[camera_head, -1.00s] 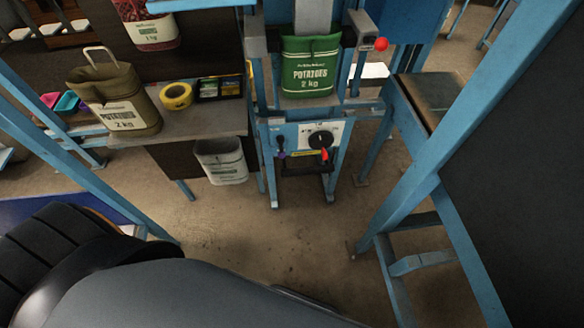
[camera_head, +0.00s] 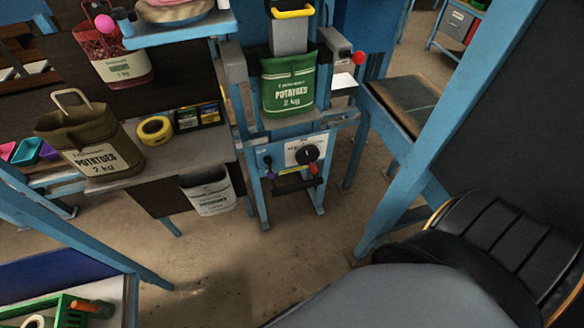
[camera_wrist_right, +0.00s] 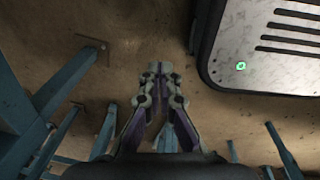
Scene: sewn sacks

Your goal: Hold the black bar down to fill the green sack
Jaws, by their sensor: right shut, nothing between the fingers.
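The green sack (camera_head: 288,85), printed "POTATOES 2 kg", hangs upright at the blue filling stand, below a grey spout (camera_head: 289,36). The black bar (camera_head: 297,184) lies low across the front of the stand, under a panel with a black dial (camera_head: 307,154). My right gripper (camera_wrist_right: 160,72) shows only in the right wrist view. It is shut and empty above the brown floor, away from the bar and the sack. My left gripper is in neither view now.
An olive sack (camera_head: 88,142) and yellow tape roll (camera_head: 155,130) sit on the left shelf. A white sack (camera_head: 209,191) hangs below it. A red knob (camera_head: 359,58) is right of the green sack. Blue posts stand at both sides; floor before the stand is clear.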

